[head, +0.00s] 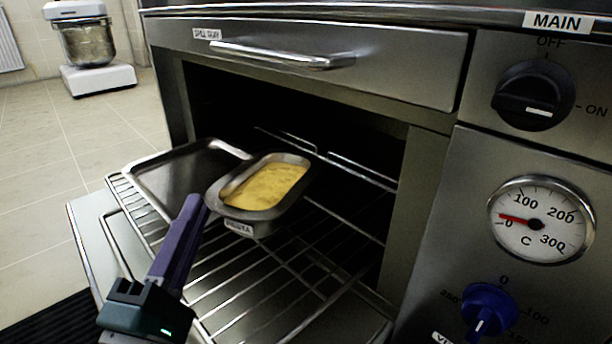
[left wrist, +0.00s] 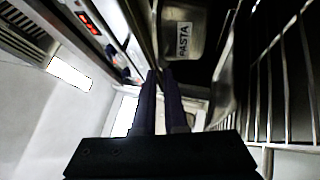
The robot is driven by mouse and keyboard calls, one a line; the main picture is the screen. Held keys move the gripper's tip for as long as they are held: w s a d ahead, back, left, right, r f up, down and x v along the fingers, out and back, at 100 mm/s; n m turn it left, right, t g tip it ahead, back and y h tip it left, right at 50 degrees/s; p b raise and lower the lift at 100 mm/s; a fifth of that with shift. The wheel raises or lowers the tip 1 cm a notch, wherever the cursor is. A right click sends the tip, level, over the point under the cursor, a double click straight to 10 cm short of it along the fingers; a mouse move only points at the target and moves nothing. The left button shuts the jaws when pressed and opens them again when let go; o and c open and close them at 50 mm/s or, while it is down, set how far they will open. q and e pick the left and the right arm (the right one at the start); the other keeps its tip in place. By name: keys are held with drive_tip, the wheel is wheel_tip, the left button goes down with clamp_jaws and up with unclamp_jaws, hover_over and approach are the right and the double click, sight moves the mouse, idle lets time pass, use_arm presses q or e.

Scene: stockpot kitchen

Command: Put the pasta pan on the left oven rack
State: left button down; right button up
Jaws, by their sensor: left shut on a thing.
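The pasta pan (head: 265,187) is a small oblong metal pan with yellow filling and a PASTA label on its front. It is at the oven mouth, over the pulled-out wire rack (head: 120,190), to the right of a flat tray. My left gripper (head: 200,205) is shut on the pan's near left rim. In the left wrist view the labelled side of the pan (left wrist: 183,60) is just beyond the fingertips (left wrist: 160,76). I cannot tell whether the pan's base touches the rack. My right gripper is not in view.
The empty flat tray (head: 165,182) takes up the left part of the rack. The oven door (head: 90,240) is down below it. The rack's right part is bare. A closed spill tray drawer (head: 390,65) is above the opening, and knobs and a dial (head: 541,220) are on the right.

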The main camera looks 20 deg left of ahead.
use_arm(q)
drive_tip(key=f+b, duration=0.2)
drive_tip(key=f, duration=0.1)
drive_tip(key=a+f+b, duration=0.1)
drive_tip(key=f+b, duration=0.1)
drive_tip(key=shift+s+f, duration=0.1)
drive_tip(key=shift+s, duration=0.15)
drive_tip(key=shift+w+d+f+b, duration=0.2)
drive_tip(key=shift+f+b, duration=0.2)
drive_tip(key=shift+f, duration=0.15)
wheel_tip(320, 180, down, 2)
drive_tip(key=shift+f+b, duration=0.25)
drive_tip(key=shift+b, duration=0.9)
drive_tip(key=shift+f, duration=0.2)
drive_tip(key=shift+s+r, duration=0.1)
drive_tip(key=shift+r, duration=0.05)
drive_tip(key=c, duration=1.2)
unclamp_jaws()
drive_tip(key=shift+c, duration=0.2)
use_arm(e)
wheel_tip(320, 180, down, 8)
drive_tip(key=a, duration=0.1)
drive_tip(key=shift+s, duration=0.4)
use_arm(q)
drive_tip(key=shift+s, duration=0.1)
